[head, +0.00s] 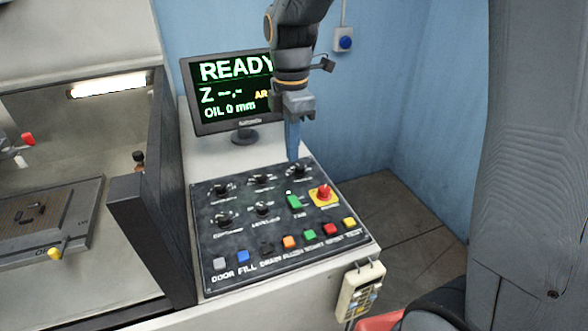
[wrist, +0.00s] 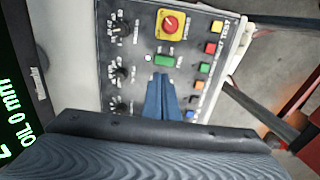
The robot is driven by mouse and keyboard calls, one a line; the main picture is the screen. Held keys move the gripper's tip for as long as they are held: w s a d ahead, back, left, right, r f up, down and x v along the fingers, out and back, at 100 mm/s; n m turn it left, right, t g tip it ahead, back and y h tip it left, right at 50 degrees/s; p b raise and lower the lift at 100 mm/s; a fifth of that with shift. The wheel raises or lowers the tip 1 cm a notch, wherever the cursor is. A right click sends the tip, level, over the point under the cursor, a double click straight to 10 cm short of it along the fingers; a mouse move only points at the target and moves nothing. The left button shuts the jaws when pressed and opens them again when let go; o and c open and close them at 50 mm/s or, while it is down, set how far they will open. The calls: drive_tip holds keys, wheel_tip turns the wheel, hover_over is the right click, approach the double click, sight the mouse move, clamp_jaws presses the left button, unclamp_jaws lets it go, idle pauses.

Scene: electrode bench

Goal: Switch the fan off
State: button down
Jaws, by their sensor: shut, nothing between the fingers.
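The fan switch (head: 295,202) is a green rocker on the dark control panel, with a label below it that seems to read FAN. It also shows in the wrist view (wrist: 165,61). A small pale lamp (wrist: 148,57) sits beside it. My gripper (head: 293,158) has its blue fingers shut together, pointing down over the back part of the panel, with nothing held. In the wrist view the fingertips (wrist: 162,76) appear just short of the green switch. In the head view they are above and behind it, apart from it. I cannot read the rocker's position.
A red emergency knob on a yellow plate (head: 323,194) sits right of the switch. Several black knobs (head: 262,210) stand around it, and a row of coloured buttons (head: 290,242) runs along the front. A monitor (head: 235,90) reading READY stands behind. A handheld pendant (head: 361,290) hangs at front right.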

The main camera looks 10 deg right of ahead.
drive_tip(key=shift+w+r, duration=0.15)
drive_tip(key=shift+r, duration=0.85)
